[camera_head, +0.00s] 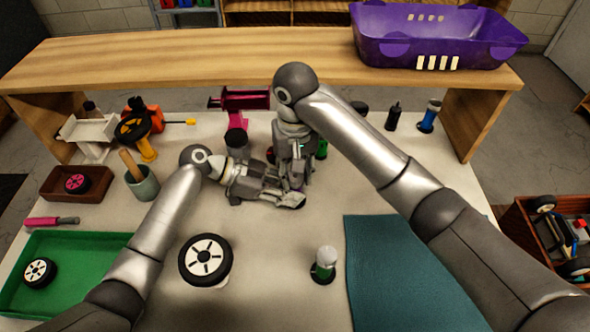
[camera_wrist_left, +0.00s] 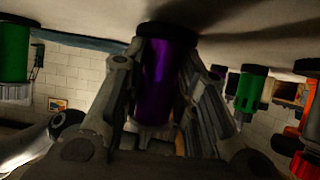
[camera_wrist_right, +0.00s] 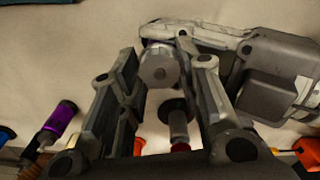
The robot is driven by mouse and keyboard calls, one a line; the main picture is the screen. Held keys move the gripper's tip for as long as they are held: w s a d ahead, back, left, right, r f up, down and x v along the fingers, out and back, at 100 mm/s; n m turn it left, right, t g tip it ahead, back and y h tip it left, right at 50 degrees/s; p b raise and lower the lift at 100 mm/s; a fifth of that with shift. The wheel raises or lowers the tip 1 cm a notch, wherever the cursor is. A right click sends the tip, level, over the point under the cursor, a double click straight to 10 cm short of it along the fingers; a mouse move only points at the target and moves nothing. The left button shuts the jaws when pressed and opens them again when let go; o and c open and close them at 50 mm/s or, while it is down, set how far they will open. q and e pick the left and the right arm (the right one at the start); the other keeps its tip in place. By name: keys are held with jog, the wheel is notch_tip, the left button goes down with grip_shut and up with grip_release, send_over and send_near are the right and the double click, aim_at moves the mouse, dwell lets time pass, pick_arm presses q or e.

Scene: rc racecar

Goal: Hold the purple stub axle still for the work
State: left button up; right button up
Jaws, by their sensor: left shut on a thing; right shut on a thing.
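The purple stub axle (camera_wrist_left: 165,82) stands between the fingers of my left gripper (camera_wrist_left: 160,88), which is shut on its purple body. Its dark rim is at the top of the left wrist view. In the right wrist view its silver end (camera_wrist_right: 160,66) lies between the fingertips of my right gripper (camera_wrist_right: 166,62), with a trace of purple beside it. My right gripper is shut on this end. In the head view the left gripper (camera_head: 275,190) and right gripper (camera_head: 294,180) meet over the middle of the table, and they hide the axle there.
A wheel (camera_head: 206,260) and a green-and-silver piece (camera_head: 324,264) stand in front of the grippers. A pink stand (camera_head: 238,100) is behind them. A green tray (camera_head: 70,250) lies left and a teal mat (camera_head: 400,270) right. A wooden shelf (camera_head: 200,55) bearing a purple crate (camera_head: 435,38) spans the back.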

aim_at(295, 175)
pick_arm(q)
jog(key=shift+a+f, duration=0.15)
jog(key=shift+f, duration=0.2)
pick_arm(e)
jog(key=m, duration=0.6)
jog(key=shift+f, duration=0.1)
jog(key=m, duration=0.6)
jog(key=shift+m, duration=0.3)
jog(key=o, duration=1)
pick_arm(q)
jog(key=shift+s, duration=0.1)
pick_arm(e)
notch_tip(295, 175, up, 12)
jog(key=shift+s+r, duration=0.1)
jog(key=shift+s, duration=0.05)
